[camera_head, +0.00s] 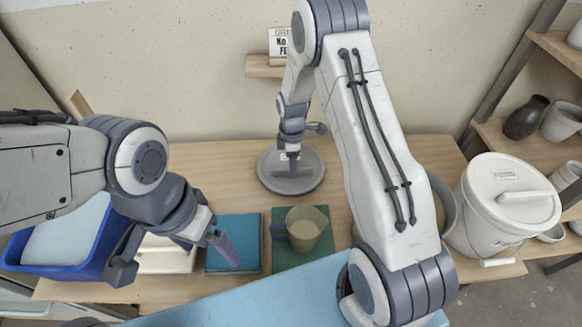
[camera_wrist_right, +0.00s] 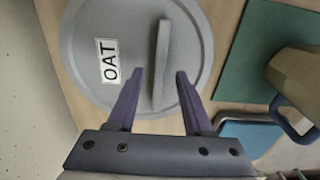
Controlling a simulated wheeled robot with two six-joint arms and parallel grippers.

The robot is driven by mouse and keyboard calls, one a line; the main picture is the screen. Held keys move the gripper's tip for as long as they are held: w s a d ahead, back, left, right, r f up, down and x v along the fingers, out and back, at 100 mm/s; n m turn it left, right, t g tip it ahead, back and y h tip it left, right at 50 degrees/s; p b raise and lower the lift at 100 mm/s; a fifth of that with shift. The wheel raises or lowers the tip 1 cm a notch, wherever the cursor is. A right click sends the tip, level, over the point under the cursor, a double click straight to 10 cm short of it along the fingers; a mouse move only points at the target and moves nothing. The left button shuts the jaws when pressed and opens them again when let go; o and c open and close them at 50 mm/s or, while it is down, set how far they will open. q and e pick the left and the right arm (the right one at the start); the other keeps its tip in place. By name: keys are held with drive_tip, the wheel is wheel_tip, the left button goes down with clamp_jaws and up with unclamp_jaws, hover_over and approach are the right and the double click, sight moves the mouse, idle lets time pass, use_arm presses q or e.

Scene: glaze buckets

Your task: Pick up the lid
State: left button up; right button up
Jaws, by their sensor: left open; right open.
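A round grey lid (camera_head: 312,178) lies on the wooden table near the wall. In the right wrist view the lid (camera_wrist_right: 190,40) shows an "OAT" label and a raised bar handle (camera_wrist_right: 163,45). My right gripper (camera_head: 292,168) points down over the lid. In the wrist view my right gripper (camera_wrist_right: 160,72) is open, with one finger on each side of the handle; I cannot tell whether the fingers touch the lid. My left gripper (camera_head: 226,250) is open and empty over a blue square board (camera_head: 240,222) at the front left.
A jug (camera_head: 307,228) stands on a green board (camera_head: 283,256). A blue tray (camera_head: 92,271) is at left. A white lidded bucket (camera_head: 480,215) stands at right, beside a grey bucket (camera_head: 440,200) partly hidden by my right arm. A small wall shelf (camera_head: 262,66) is behind the lid.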

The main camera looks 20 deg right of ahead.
drive_tip(key=shift+f, duration=0.65)
drive_tip(key=shift+f, duration=0.25)
clamp_jaws()
